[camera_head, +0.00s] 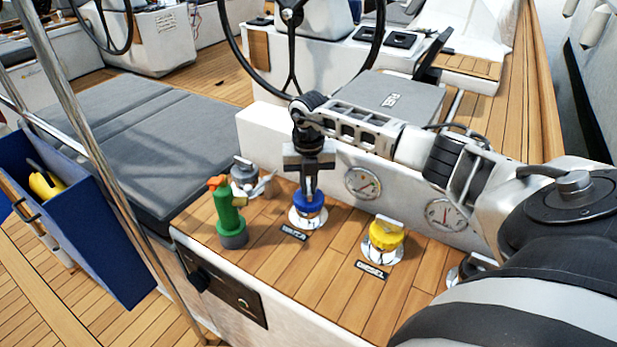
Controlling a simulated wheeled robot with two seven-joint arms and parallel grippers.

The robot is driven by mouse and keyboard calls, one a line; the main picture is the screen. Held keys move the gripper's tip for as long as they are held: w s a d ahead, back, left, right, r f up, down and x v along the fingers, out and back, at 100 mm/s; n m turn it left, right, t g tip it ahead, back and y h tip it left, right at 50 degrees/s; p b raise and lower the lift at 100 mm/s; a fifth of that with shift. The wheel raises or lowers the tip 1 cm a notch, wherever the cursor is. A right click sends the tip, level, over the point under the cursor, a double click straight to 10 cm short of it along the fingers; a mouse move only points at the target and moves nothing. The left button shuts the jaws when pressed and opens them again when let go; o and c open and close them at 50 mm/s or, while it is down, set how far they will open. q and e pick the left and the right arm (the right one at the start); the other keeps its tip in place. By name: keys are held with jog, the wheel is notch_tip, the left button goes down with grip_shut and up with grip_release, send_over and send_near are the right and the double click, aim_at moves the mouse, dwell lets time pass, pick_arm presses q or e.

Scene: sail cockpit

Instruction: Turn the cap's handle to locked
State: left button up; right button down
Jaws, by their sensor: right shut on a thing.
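A blue cap (309,203) sits on a round chrome deck fitting (308,219) on the wooden deck, with a small dark label in front. My right gripper (309,188) points straight down over the blue cap, shut on its handle. The fingers hide most of that handle, so its turn angle cannot be told. A yellow cap (386,236) with a pale raised handle (389,222) sits on a second chrome fitting to the right, apart from the gripper. My left gripper is not in view.
A green bottle (229,215) with an orange top stands left of the blue cap. A metal winch-like piece (245,177) is behind it. Round gauges (363,183) are on the white wall behind. A blue bin (85,220) hangs at the left rail. Deck between the caps is clear.

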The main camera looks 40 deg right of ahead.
jog(key=m+p, duration=0.1)
jog(key=m, duration=0.3)
jog(key=shift+r+p, duration=0.1)
jog(key=shift+p, duration=0.25)
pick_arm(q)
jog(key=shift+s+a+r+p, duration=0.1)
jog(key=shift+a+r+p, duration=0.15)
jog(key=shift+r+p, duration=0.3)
pick_arm(e)
jog(key=shift+m, duration=1.2)
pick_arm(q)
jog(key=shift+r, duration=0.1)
pick_arm(e)
jog(key=c, duration=1.5)
grip_release()
pick_arm(q)
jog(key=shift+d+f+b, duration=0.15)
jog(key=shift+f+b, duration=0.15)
jog(key=shift+b, duration=0.5)
pick_arm(e)
notch_tip(320, 180, up, 16)
